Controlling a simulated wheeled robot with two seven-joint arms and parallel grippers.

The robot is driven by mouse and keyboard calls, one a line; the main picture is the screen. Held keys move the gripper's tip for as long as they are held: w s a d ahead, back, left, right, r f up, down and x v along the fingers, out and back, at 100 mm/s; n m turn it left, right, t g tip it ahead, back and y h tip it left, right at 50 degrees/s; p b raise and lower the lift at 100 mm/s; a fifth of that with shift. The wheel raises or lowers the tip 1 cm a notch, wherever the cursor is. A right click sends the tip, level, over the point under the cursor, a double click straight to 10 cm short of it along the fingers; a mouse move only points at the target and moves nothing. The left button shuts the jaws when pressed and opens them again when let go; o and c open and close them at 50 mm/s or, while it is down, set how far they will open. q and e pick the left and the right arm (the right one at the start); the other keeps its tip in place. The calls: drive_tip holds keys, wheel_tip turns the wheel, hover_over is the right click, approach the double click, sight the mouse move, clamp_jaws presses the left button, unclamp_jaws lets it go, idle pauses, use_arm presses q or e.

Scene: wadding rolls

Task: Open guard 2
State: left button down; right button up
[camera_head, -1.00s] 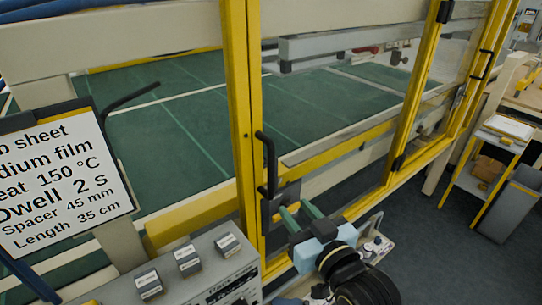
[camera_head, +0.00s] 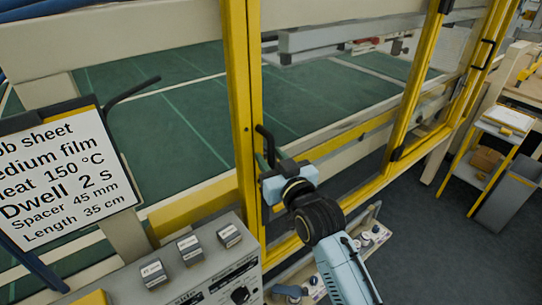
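A yellow-framed guard with a clear panel spans the middle of the head view; its left upright (camera_head: 240,110) carries a black bar handle (camera_head: 264,143). No number shows on the guard. My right gripper (camera_head: 270,160) is at the lower part of this handle, its light blue body just in front of the upright. The fingers are mostly hidden by the gripper body and handle, so I cannot tell whether they are closed on it. My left gripper is not in view. Another yellow frame upright (camera_head: 412,90) stands to the right, with a black handle (camera_head: 485,55) further right.
A green work bed (camera_head: 180,130) lies behind the guard. A job sheet (camera_head: 62,180) stands at left above a grey control panel (camera_head: 195,275) with labelled blocks and a knob. A small shelf cart (camera_head: 495,150) is at right.

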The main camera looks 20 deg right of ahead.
drive_tip(key=shift+w, duration=0.2)
clamp_jaws()
drive_tip(key=shift+s, duration=0.15)
